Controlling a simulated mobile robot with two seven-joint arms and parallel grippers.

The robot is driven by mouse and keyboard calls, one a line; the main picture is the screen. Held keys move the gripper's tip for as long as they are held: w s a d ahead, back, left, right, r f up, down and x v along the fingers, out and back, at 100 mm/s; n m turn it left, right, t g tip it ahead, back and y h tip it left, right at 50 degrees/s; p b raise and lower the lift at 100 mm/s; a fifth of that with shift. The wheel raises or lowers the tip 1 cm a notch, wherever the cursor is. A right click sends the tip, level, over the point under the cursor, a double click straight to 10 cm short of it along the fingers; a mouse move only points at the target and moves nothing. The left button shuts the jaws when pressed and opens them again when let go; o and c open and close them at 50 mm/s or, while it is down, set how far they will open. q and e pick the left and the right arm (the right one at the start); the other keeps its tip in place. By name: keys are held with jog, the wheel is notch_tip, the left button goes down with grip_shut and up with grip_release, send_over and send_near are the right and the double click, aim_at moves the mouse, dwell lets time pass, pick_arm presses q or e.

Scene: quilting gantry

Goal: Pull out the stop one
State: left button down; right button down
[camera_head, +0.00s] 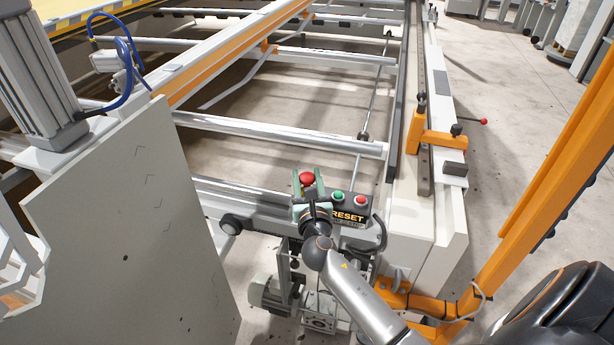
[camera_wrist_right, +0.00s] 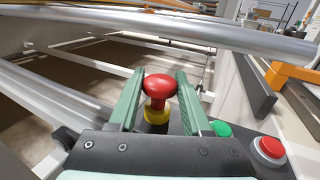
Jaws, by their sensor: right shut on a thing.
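The red mushroom-headed stop button (camera_head: 307,178) stands on the control box (camera_head: 349,215) in the head view. In the right wrist view the red head (camera_wrist_right: 159,85) shows on a yellow collar (camera_wrist_right: 157,115), with a length of stem visible between them. My right gripper (camera_head: 308,186) is shut on the stop button. Its two green fingers (camera_wrist_right: 160,75) stand on either side of the red head in the wrist view. My left gripper is not in view.
A green button (camera_head: 338,196) and a smaller red button (camera_head: 360,200) sit right of the stop, above a RESET label. A grey panel (camera_head: 130,215) stands at left. Metal rails (camera_head: 290,135) run behind the box. An orange post (camera_head: 530,200) rises at right.

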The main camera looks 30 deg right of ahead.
jog(key=shift+r, duration=0.3)
jog(key=c, duration=0.7)
grip_release()
jog(key=o, duration=0.4)
jog(key=shift+f, duration=0.1)
jog(key=shift+c, duration=0.2)
jog(key=shift+s+a, duration=0.25)
jog(key=shift+s, duration=0.25)
jog(key=v, duration=1.1)
jog(key=shift+s, duration=0.2)
